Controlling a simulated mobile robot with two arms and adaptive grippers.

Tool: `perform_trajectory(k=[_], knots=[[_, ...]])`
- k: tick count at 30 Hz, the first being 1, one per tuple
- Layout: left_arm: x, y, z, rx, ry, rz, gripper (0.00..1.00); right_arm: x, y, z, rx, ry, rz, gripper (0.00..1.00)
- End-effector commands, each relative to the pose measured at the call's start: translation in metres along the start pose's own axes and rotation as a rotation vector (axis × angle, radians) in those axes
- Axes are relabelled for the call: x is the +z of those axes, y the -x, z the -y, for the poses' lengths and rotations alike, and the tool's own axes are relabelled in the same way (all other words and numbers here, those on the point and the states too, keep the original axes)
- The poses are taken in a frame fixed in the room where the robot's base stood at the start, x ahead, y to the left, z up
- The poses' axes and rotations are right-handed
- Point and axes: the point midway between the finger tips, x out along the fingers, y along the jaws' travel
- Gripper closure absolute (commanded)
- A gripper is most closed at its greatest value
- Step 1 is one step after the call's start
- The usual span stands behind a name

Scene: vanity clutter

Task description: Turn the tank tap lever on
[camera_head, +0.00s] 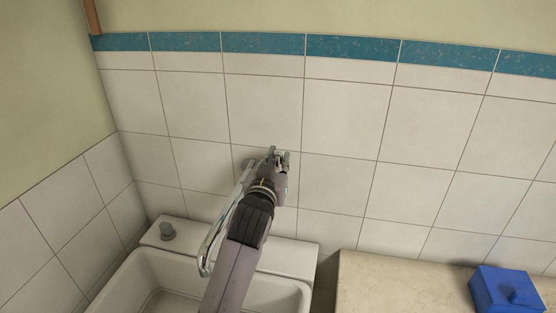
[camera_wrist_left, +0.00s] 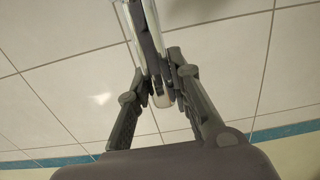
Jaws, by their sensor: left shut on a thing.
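The chrome tap (camera_head: 217,232) is mounted on the tiled wall above the basin, with its long curved spout reaching down to the left of my arm. My left gripper (camera_head: 277,156) is at the wall end of the tap and covers most of the lever there. In the left wrist view the two fingers of my left gripper (camera_wrist_left: 162,82) close around a narrow chrome piece, the tap lever (camera_wrist_left: 161,99). Chrome tubing (camera_wrist_left: 134,22) runs beyond the fingers to the top edge. My right gripper is not in view.
The tiled wall is close behind the tap.

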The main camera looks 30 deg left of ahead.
Motion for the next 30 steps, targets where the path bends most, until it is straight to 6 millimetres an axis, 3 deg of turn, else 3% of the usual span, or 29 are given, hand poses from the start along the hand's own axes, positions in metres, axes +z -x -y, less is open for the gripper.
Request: perform_trajectory(k=[5,21,25,30], knots=[[0.000,0.000,0.000,0.000,0.000,0.000,1.00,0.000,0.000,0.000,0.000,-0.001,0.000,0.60],[0.001,0.000,0.000,0.000,0.000,-0.001,1.00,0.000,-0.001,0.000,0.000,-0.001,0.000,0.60],[0.006,0.003,0.000,0.000,0.001,-0.036,1.00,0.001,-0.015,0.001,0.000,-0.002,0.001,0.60],[0.012,0.013,0.000,0.000,0.003,-0.143,1.00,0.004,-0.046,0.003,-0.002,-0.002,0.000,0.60]])
